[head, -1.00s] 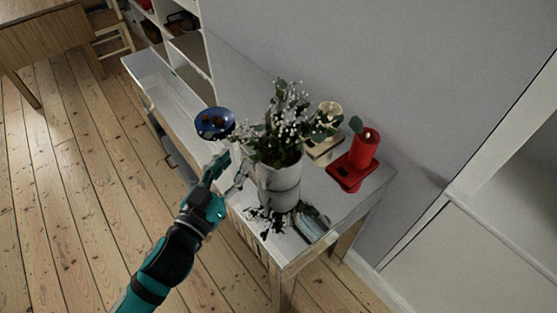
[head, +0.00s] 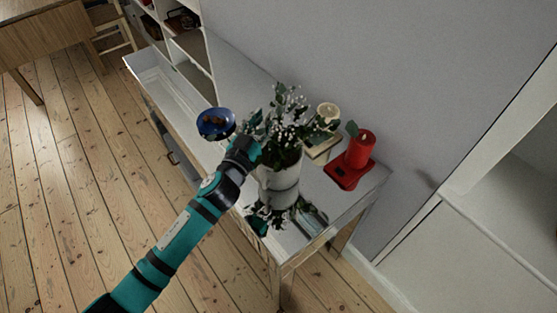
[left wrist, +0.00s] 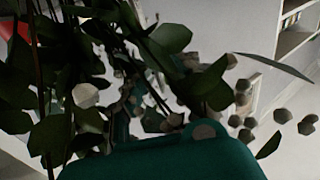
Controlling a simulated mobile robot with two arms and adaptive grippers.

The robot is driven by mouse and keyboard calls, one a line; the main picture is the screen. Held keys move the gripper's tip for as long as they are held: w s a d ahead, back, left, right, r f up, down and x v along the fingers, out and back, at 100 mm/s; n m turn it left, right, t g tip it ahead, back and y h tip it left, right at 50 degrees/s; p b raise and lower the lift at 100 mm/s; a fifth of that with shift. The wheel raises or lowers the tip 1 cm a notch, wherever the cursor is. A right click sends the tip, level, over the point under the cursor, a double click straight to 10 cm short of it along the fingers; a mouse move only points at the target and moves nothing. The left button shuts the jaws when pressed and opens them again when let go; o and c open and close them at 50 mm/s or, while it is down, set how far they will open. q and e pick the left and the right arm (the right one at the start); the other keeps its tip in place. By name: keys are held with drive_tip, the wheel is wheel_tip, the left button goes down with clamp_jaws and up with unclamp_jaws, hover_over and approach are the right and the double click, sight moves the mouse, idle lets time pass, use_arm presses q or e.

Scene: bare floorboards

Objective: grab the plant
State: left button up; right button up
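The plant (head: 283,140), dark green leaves with small white flowers, stands upright in a light grey-white pot (head: 280,180) on a shiny tabletop. My left gripper (head: 247,150) is at the left side of the foliage, just above the pot's rim. Its fingers are hidden by leaves, so I cannot tell if they are open or touch a stem. In the left wrist view, leaves (left wrist: 165,45) fill much of the picture in front of my teal gripper (left wrist: 160,160). My right gripper is not in view.
The glossy table (head: 330,205) mirrors the plant. A blue bowl (head: 216,123) is left of the plant. A red candle (head: 361,148) on a red stand (head: 346,172) and a small pale object (head: 328,114) are to its right. A grey wall is behind; floorboards are open at left.

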use_arm(q)
drive_tip(key=shift+w+d, duration=0.2)
drive_tip(key=shift+w, duration=0.15)
drive_tip(key=shift+c, duration=0.4)
clamp_jaws()
drive_tip(key=shift+r, duration=0.2)
